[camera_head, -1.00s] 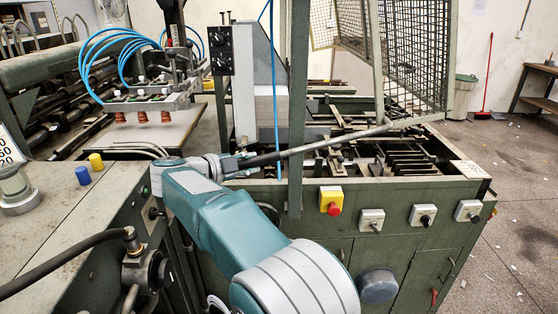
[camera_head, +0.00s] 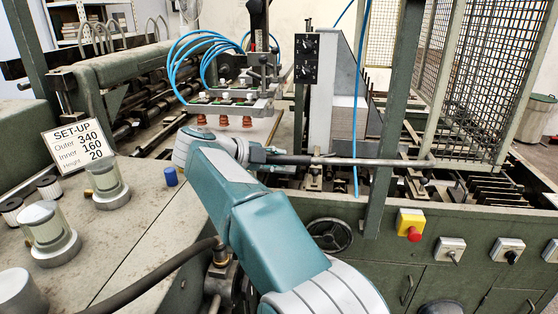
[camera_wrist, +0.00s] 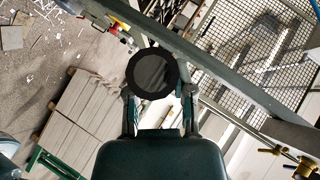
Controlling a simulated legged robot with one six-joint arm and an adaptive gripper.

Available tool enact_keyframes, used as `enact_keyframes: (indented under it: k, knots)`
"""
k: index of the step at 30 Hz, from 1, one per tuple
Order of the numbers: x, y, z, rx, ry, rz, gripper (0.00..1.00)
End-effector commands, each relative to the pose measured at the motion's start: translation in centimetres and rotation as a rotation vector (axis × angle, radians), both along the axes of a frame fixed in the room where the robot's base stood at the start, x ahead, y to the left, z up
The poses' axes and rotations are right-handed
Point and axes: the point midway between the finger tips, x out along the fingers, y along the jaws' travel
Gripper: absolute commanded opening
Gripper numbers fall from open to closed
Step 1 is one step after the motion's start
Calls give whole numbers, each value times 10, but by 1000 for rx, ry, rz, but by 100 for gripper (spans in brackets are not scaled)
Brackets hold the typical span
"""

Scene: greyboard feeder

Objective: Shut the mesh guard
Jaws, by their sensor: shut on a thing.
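The mesh guard (camera_head: 484,90), a wire-mesh panel in a grey-green frame, stands at the right of the head view over the open machine bed. It is upright and not closed over the front. A long thin bar (camera_head: 350,161) runs almost level from the guard's lower corner leftward to my gripper (camera_head: 258,155). My gripper is shut on the bar's left end. In the wrist view, a dark round end (camera_wrist: 152,73) lies at my fingertips (camera_wrist: 160,97), and mesh (camera_wrist: 245,50) shows beyond. The exact contact is too small to see.
A green post (camera_head: 389,120) and blue hose (camera_head: 361,90) stand close by the bar. The panel below carries a red button on a yellow box (camera_head: 410,225) and grey switches. A side table (camera_head: 110,235) with cylindrical weights and a set-up sign is at left. Suction cups hang behind.

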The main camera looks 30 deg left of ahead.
Motion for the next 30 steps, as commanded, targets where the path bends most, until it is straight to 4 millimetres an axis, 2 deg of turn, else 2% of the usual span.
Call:
enact_keyframes:
  k: [3,4,5,6,16,20,30]
  knots:
    - [-2,4,4,9,-9,13,0]
    - [-2,4,5,9,-10,14,45]
    - [-2,4,5,9,-10,14,58]
    - [-2,4,5,8,-11,13,67]
    - [-1,-2,5,9,-8,7,67]
    - [-7,2,8,9,-9,8,67]
    - [-60,40,30,5,-9,12,67]
